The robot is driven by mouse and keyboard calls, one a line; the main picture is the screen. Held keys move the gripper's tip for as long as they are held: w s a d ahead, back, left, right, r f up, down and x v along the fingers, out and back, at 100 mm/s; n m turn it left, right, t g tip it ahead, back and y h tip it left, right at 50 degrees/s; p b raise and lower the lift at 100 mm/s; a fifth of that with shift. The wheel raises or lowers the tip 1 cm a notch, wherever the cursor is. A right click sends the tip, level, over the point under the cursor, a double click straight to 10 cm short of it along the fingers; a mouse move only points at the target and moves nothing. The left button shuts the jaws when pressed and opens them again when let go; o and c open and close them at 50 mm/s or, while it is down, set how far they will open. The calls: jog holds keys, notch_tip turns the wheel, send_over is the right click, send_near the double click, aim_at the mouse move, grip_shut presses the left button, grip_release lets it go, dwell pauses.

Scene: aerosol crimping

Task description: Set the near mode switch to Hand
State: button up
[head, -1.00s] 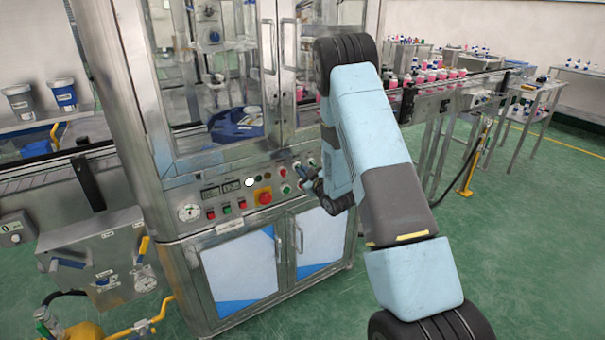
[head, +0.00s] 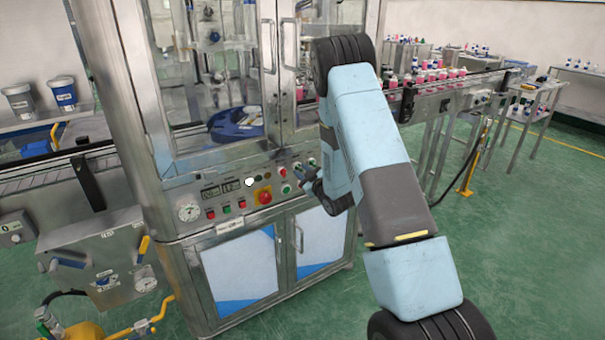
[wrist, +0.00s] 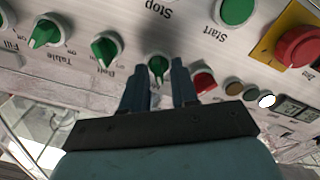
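A control panel (wrist: 110,25) on the machine's front fills much of the wrist view, its labels upside down. A small green rotary switch (wrist: 158,66) shows between the two fingertips of my gripper (wrist: 159,72). Its label is not readable, so I cannot confirm that it is the near mode switch or tell its setting. The fingers are apart, one on each side of the knob; contact cannot be told. Larger green switches labelled Belt (wrist: 105,50), Table (wrist: 46,32) and Fill (wrist: 4,18) are to the left. In the head view my gripper (head: 304,176) is at the panel's right part.
A red button (wrist: 203,82) is close to the right finger. A green Start button (wrist: 236,10) and a red emergency stop (wrist: 299,46) on yellow are beyond. Machine doors with handles (head: 299,238) are below the panel; a conveyor (head: 455,85) is at the right.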

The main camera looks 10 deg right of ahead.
jog(key=shift+o, duration=0.4)
jog(key=v, duration=1.3)
jog(key=shift+s, duration=0.35)
jog(key=shift+d+r, duration=0.15)
